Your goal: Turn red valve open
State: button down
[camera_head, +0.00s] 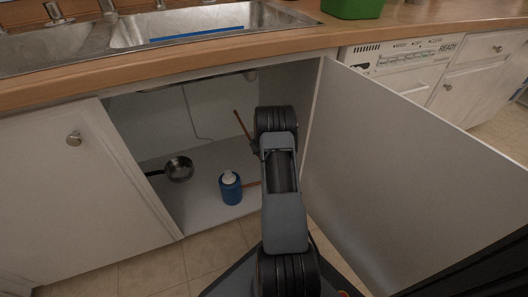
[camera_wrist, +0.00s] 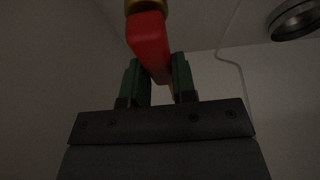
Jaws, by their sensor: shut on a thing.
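In the wrist view the red valve handle (camera_wrist: 149,45) sits between the two green fingers of my gripper (camera_wrist: 157,82). The fingers are shut on it from both sides. A brass-coloured fitting (camera_wrist: 146,6) shows at the handle's top end, cut by the picture's edge. In the head view my arm reaches into the open sink cabinet (camera_head: 222,160), and it hides my gripper and the valve.
A blue bottle (camera_head: 231,190) and a small metal pan (camera_head: 179,168) stand on the cabinet floor, left of my arm. The open cabinet door (camera_head: 400,180) stands close on the right. A pipe or hose (camera_head: 197,120) runs down the back wall. The counter edge (camera_head: 170,70) lies above.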

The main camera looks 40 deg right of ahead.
jog(key=shift+s, duration=0.1)
jog(key=c, duration=0.9)
grip_release()
jog(key=p+v, duration=0.4)
jog(key=v, duration=0.9)
jog(key=shift+a+r+p, duration=0.15)
jog(key=shift+r+p, duration=0.2)
jog(key=shift+p, duration=0.05)
